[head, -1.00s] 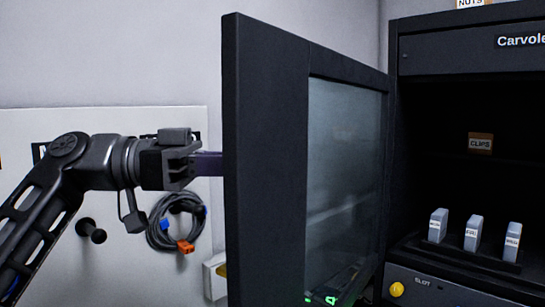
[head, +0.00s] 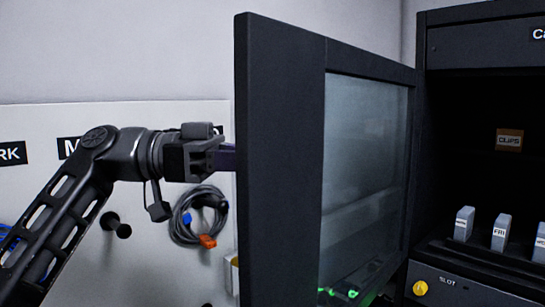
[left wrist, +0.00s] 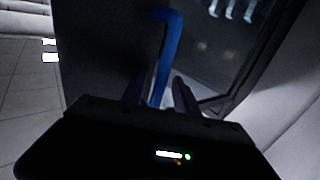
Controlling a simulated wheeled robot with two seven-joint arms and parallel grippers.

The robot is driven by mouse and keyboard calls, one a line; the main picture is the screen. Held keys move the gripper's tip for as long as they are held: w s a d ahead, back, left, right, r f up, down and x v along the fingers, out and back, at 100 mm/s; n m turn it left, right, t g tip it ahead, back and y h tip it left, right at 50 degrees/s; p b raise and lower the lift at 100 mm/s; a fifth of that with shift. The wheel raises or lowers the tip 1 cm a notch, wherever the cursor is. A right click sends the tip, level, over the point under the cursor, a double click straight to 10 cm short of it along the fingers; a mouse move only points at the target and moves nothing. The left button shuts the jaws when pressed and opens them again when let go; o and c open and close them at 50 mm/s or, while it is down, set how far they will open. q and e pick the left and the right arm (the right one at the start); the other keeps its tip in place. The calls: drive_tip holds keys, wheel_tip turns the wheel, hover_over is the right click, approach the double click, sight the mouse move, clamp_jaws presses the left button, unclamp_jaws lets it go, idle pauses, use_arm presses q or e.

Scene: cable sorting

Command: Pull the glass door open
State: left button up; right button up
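The glass door (head: 285,170) of the dark cabinet stands swung wide open, its thick dark frame facing me and its glass pane (head: 365,165) to the right. My left gripper (head: 228,158) reaches in from the left, and its fingertips are hidden behind the door's near edge. In the left wrist view the blue door handle (left wrist: 165,55) runs between the two fingers of my left gripper (left wrist: 157,82). The fingers are apart, with gaps showing beside the handle, so the gripper looks open around it. My right gripper is in no view.
The open cabinet (head: 462,110) holds a CLIPS label (head: 509,139) and several small labelled blocks (head: 501,232). A yellow knob (head: 420,288) sits below. Behind my left arm are a white board (head: 70,120), a coiled cable (head: 190,225) and a dark peg (head: 118,228).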

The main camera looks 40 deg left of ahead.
use_arm(q)
drive_tip(key=shift+a, duration=0.1)
drive_tip(key=shift+s+a, duration=0.15)
drive_tip(key=shift+a, duration=0.05)
drive_tip(key=p+v, duration=0.6)
drive_tip(key=v, duration=0.1)
drive_tip(key=shift+f, duration=0.1)
idle(0.6)
